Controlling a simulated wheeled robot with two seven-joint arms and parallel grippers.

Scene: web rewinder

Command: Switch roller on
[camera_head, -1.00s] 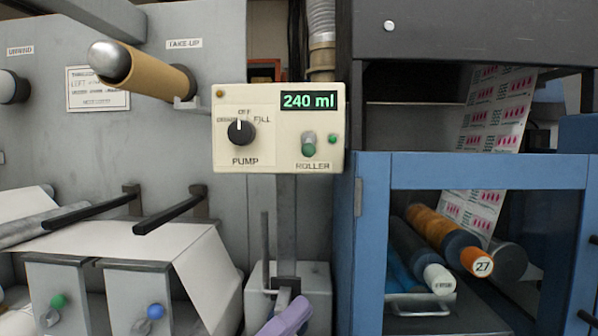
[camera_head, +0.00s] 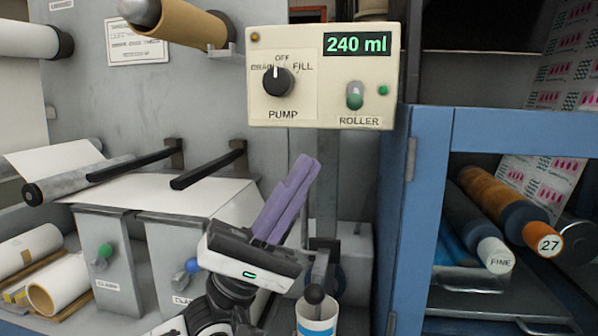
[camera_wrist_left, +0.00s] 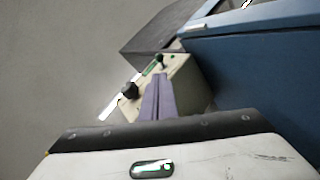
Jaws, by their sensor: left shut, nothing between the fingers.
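The cream control box (camera_head: 265,105) is at the upper middle of the head view. Its roller switch (camera_head: 354,95) is a small toggle with a green lower part, above the label ROLLER. A green lamp (camera_head: 383,90) is right of it. The pump knob (camera_head: 278,81) points to OFF, and the display (camera_head: 357,44) reads 240 ml. My left gripper (camera_head: 304,172) has purple fingers, shut and empty, below the box and apart from it. In the left wrist view the fingers (camera_wrist_left: 158,82) point toward the box (camera_wrist_left: 185,75); its knob (camera_wrist_left: 129,90) is left of them. My right gripper is not in view.
A blue cabinet (camera_head: 428,200) with a window stands close on the right, with rollers (camera_head: 500,205) inside. Two dark bars (camera_head: 208,165) jut out left of my gripper. A container (camera_head: 317,318) stands below. Open space lies between fingers and box.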

